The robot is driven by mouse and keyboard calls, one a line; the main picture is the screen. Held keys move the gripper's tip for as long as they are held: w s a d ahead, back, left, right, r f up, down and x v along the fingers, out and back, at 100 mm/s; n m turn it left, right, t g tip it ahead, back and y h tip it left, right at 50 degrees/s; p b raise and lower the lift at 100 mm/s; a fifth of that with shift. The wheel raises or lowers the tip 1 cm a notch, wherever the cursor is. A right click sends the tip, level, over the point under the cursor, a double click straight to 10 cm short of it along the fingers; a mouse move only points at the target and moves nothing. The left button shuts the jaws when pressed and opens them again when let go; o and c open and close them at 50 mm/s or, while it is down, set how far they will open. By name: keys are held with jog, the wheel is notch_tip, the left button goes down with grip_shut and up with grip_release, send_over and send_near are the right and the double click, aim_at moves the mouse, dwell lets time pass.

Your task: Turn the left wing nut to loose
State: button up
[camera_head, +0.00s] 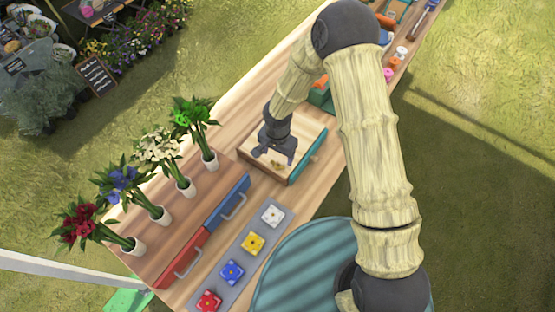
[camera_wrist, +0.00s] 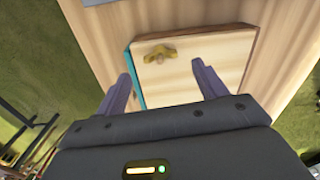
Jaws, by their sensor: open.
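A small gold wing nut (camera_wrist: 158,53) sits on a pale wooden panel (camera_wrist: 180,85) in the wrist view. In the head view the wing nut (camera_head: 278,164) shows on the panel (camera_head: 302,151), partly hidden by my gripper. My gripper (camera_wrist: 161,69) is open, with one dark finger on each side of the wing nut's line and the nut just beyond the fingertips. In the head view my gripper (camera_head: 272,151) hangs over the panel. I cannot tell the height gap. Only one wing nut is visible; any other is hidden.
The panel rests on a long wooden table (camera_head: 240,105). Red and blue handled fronts (camera_head: 213,230) and a grey strip with several coloured blocks (camera_head: 240,258) lie in front. Vases of flowers (camera_head: 160,214) line the left. Colourful items stand at the far end.

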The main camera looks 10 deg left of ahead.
aim_at(278, 163)
jog(key=shift+f+p, duration=0.5)
jog(key=shift+f, duration=2.25)
jog(key=c, duration=1)
